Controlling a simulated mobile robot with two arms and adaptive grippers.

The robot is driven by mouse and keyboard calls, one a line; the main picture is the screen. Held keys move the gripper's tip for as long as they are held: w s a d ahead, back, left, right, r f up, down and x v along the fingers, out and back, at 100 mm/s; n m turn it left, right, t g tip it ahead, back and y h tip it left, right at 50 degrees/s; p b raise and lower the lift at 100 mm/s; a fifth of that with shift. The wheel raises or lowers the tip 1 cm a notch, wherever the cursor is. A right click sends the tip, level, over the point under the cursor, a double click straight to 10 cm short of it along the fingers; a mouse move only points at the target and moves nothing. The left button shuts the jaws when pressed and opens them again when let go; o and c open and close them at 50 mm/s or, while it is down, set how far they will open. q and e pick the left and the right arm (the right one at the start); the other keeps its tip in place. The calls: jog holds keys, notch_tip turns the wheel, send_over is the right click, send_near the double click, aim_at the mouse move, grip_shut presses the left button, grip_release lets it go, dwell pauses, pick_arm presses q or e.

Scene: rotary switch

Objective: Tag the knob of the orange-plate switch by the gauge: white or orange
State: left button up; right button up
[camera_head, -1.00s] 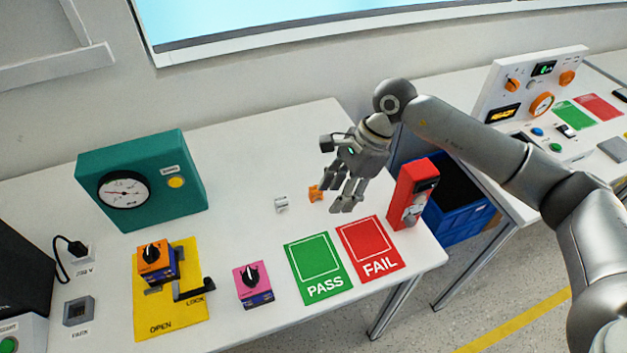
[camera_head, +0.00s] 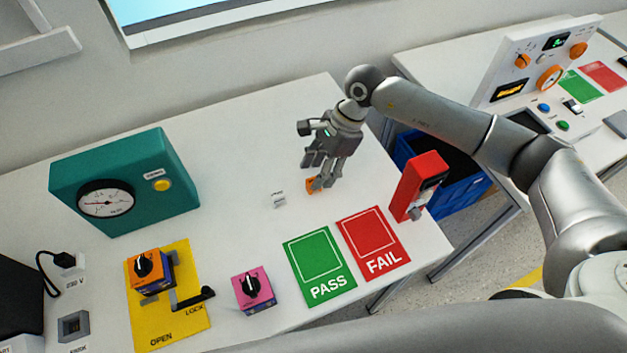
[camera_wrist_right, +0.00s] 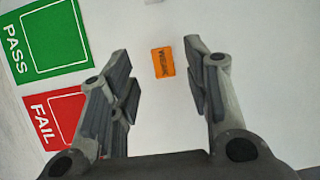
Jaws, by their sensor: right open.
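The orange-plate switch (camera_head: 144,265) with a black knob sits on the yellow OPEN/LOCK plate (camera_head: 170,326), in front of the teal gauge box (camera_head: 125,180). A small white tag (camera_head: 279,199) lies on the table. A small orange tag (camera_head: 311,186) lies to its right, partly hidden by my right gripper (camera_head: 322,178) in the head view. In the right wrist view the orange tag (camera_wrist_right: 163,62) lies between and beyond the open fingertips (camera_wrist_right: 163,58), with print too small to read surely. The right gripper is empty. My left gripper is not in view.
A pink-plate switch (camera_head: 253,287) stands near the front edge. Green PASS (camera_head: 320,268) and red FAIL (camera_head: 373,243) mats lie right of it. A red device (camera_head: 418,185) stands at the table's right edge. A blue crate (camera_head: 455,190) sits beyond that edge.

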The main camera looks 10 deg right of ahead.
jog(key=x, duration=0.1)
jog(key=p+x, duration=0.1)
jog(key=x, duration=0.1)
jog(key=shift+w+d+f, duration=0.1)
jog(key=shift+f, duration=0.3)
jog(key=shift+f+p, duration=0.3)
jog(key=shift+f, duration=0.25)
jog(key=c, duration=0.9)
